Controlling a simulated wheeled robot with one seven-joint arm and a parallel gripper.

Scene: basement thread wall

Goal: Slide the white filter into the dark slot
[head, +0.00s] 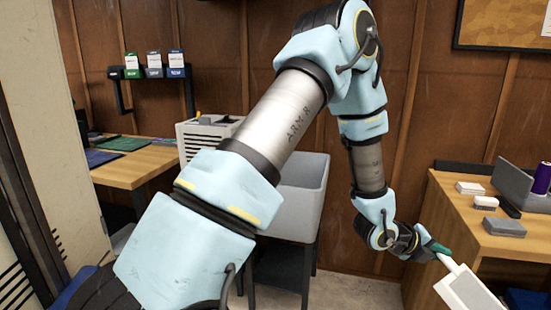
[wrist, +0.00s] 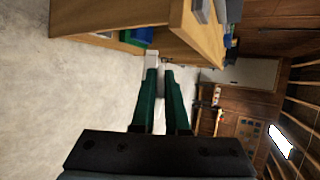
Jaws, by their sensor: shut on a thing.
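The white filter (head: 468,292) is a flat panel with a pale grey face and a narrow white tab, at the lower right of the head view. It hangs tilted in the air and is cut off by the frame's bottom edge. My gripper (head: 438,249) has green fingers and is shut on the tab. In the wrist view the fingertips (wrist: 160,73) close on a small pale piece. A white housing (head: 193,143) with dark slits stands left of centre, partly hidden by my arm. I cannot tell whether the dark slot is there.
A wooden bench (head: 455,215) at right holds small white and grey blocks (head: 471,188), a grey bin (head: 513,184) and a purple can (head: 543,178). A grey tub (head: 300,195) stands behind my arm. A wooden desk (head: 135,165) is at left. Floor (head: 355,290) between is clear.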

